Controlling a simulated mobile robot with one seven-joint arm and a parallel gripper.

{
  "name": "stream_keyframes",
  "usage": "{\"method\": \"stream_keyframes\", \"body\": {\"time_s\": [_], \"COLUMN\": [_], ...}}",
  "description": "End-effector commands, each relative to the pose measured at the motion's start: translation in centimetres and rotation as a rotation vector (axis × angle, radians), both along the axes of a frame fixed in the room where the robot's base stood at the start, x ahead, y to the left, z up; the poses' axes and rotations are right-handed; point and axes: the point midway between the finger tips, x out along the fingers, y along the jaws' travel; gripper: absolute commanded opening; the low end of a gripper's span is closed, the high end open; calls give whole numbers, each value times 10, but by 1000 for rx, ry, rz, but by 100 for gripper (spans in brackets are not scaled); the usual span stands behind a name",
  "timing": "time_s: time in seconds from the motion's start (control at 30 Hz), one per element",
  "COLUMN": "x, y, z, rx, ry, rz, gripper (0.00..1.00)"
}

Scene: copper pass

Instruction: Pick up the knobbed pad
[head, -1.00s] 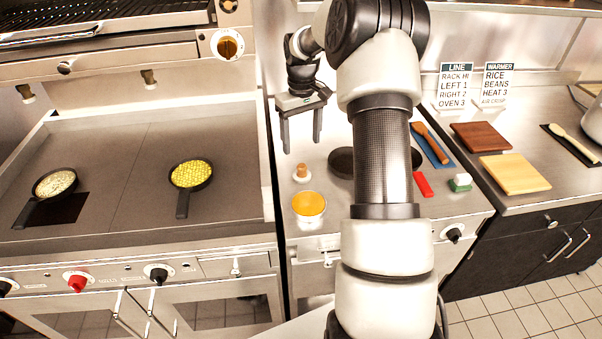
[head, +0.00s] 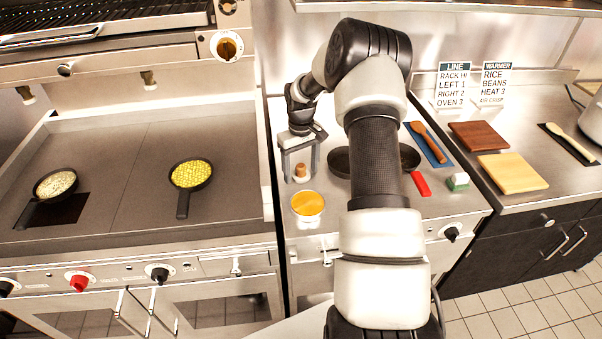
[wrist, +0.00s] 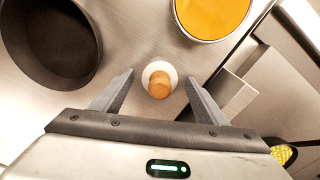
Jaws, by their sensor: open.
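The knobbed pad is a small white round base with an orange-brown wooden knob (head: 300,171) standing up from it, on the steel counter beside the griddle. In the wrist view the knob (wrist: 159,84) and the pad's white rim (wrist: 152,68) show between and slightly beyond my fingertips. My gripper (head: 302,178) is open and empty, pointing down, with one finger on each side of the pad. It also shows in the wrist view (wrist: 160,77). I cannot tell whether the fingertips touch the counter.
An orange-filled round container (head: 308,204) stands just in front of the pad. A dark pan (wrist: 48,40) with a red handle (head: 421,184) lies to the right, partly behind my arm. The griddle (head: 110,185) holds two small pans.

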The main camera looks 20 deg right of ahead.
Motion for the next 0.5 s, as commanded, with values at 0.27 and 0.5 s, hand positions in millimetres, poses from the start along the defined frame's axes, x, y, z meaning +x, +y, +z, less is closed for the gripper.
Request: {"method": "stream_keyframes", "body": {"time_s": [0.27, 0.5], "x": [0, 0], "y": [0, 0], "z": [0, 1], "rx": [-1, -1], "ry": [0, 0], "rz": [0, 0], "gripper": [38, 22]}}
